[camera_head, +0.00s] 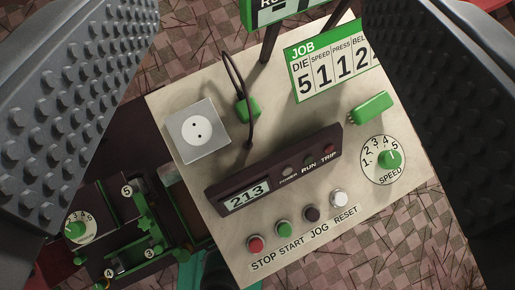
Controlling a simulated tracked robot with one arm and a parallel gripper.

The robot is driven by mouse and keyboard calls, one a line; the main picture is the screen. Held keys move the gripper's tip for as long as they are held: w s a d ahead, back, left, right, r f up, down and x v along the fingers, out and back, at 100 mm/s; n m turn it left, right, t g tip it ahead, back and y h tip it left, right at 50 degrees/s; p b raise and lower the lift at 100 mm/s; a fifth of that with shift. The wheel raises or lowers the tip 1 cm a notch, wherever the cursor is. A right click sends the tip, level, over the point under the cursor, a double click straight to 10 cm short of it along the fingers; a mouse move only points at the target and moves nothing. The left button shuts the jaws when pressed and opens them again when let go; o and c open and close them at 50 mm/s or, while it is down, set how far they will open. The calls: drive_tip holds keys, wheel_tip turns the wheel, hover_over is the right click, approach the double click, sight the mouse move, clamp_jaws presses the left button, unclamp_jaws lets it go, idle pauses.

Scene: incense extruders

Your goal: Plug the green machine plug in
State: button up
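A green block-like plug (248,109) lies on the cream control panel, with a dark cable (231,72) looping up from it. A white square socket (198,131) with a round face and two dark holes sits just left of it; the two are apart. Another green block (371,107), with small pale nubs on its left end, lies further right; I cannot tell whether it is also a plug. My gripper (262,30) is wide open, its studded grey fingers at the left and right edges of the picture. Nothing is between them at close range.
The panel (185,95) carries a dark display unit (275,170) reading 213, a speed dial (389,159) and several push buttons (283,228). A job sign (328,66) stands behind. A green and dark machine (140,225) is at the lower left.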

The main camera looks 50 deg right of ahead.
drive_tip(key=w+f+n+g+h+p, duration=0.1)
drive_tip(key=w+f+n+g+p, duration=0.2)
drive_tip(key=f+g+p, duration=0.6)
wheel_tip(320, 180, down, 10)
drive_tip(key=shift+w+a+f+n, duration=0.2)
drive_tip(key=shift+a+n, duration=0.1)
drive_tip(key=shift+n, duration=0.2)
drive_tip(key=p, duration=0.2)
hover_over(247, 110)
drive_tip(key=f, duration=0.8)
drive_tip(key=shift+s+a+f, duration=0.15)
drive_tip(key=shift+s+a, duration=0.15)
drive_tip(key=shift+s, duration=0.1)
drive_tip(key=shift+w+d+f+p, duration=0.15)
drive_tip(key=shift+f+p, duration=0.2)
drive_tip(key=shift+f, duration=0.5)
drive_tip(key=shift+w+d+f+p, duration=0.1)
drive_tip(key=shift+f+p, duration=0.2)
drive_tip(key=shift+f, duration=0.55)
drive_tip(key=shift+w+d+f+p, duration=0.15)
drive_tip(key=shift+f+p, duration=0.2)
drive_tip(key=shift+f, duration=0.5)
drive_tip(key=shift+a, duration=0.1)
